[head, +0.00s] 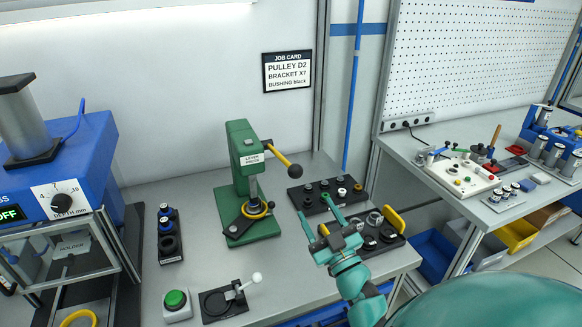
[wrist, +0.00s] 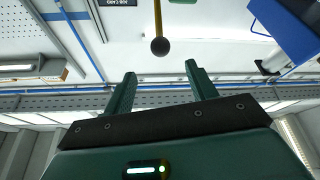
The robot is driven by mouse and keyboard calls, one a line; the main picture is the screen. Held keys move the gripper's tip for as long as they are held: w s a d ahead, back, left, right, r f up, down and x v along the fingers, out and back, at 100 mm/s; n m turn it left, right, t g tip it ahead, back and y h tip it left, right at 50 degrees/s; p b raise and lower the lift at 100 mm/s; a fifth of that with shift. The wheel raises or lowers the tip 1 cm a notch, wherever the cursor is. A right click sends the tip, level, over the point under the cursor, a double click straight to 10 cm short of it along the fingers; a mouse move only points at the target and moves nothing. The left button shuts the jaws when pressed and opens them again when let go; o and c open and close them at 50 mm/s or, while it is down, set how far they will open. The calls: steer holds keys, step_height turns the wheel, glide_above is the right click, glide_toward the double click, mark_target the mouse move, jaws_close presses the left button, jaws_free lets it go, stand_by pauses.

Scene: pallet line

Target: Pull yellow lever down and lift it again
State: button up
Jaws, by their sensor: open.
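The yellow lever (head: 279,157) juts from the upper part of the green lever press (head: 241,160) and slopes down to the right, ending in a dark ball knob (head: 295,172). In the wrist view the lever (wrist: 157,18) hangs in from the top edge, and its knob (wrist: 160,46) lies just beyond my fingertips, between them in the picture. My gripper (head: 313,206) is open and empty, in front of and to the right of the press, apart from the lever. The wrist view also shows both fingers of my gripper (wrist: 160,70) spread.
A black tray (head: 324,190) of small parts and another tray with a yellow handle (head: 394,219) lie right of the press. A black parts holder (head: 169,240), a green button (head: 175,299) and a white-knobbed toggle (head: 240,287) stand left and in front. A blue machine (head: 90,150) is far left.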

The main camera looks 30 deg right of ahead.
steer(key=b, duration=0.4)
glide_toward(292, 166)
steer(key=shift+w+d, duration=0.65)
steer(key=shift+w, duration=0.75)
steer(key=p+x, duration=0.1)
steer(key=x, duration=0.2)
steer(key=p+x, duration=0.2)
steer(key=x, duration=0.2)
steer(key=shift+w+f, duration=0.1)
steer(key=shift+f, duration=0.15)
steer(key=shift+w+d+r+p, duration=0.15)
steer(key=shift+w+p, duration=0.2)
steer(key=shift+w, duration=0.35)
jaws_close()
steer(key=shift+r, duration=0.1)
